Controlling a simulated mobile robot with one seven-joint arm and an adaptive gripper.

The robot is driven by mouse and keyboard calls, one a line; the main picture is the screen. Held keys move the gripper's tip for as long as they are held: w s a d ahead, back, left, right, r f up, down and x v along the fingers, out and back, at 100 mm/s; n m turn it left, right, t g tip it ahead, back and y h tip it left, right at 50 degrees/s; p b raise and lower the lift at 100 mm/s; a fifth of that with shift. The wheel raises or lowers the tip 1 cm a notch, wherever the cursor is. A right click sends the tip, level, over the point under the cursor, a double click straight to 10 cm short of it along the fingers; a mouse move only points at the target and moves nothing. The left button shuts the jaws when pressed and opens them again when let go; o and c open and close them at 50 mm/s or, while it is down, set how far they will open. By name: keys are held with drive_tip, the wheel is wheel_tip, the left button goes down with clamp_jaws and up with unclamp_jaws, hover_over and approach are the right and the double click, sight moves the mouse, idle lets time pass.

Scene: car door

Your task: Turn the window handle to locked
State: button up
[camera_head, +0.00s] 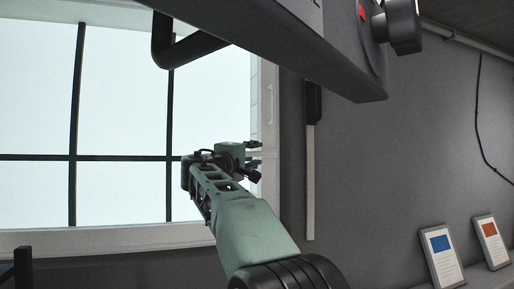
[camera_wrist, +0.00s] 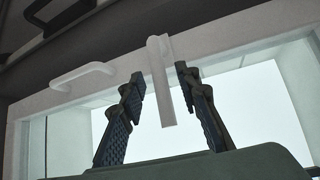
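The window handle (camera_wrist: 160,85) is a pale lever on the white window frame. In the wrist view it extends from the frame down between my two fingers, with a gap to each side. In the camera_head view the handle (camera_head: 266,154) is small and lies roughly horizontal at the window's right edge, partly hidden by my gripper. My gripper (camera_head: 254,160) is open around the lever; its dark, ridged fingers (camera_wrist: 160,76) also show in the wrist view. I see no clear contact between them.
A fixed white pull bar (camera_head: 270,105) sits on the window frame (camera_head: 110,240) near the handle; it also shows in the wrist view (camera_wrist: 82,76). A large dark overhead structure (camera_head: 270,40) hangs above. Two framed cards (camera_head: 441,256) (camera_head: 491,240) stand at the lower right.

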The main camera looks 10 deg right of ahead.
drive_tip(key=shift+x, duration=0.8)
drive_tip(key=shift+c, duration=0.4)
clamp_jaws()
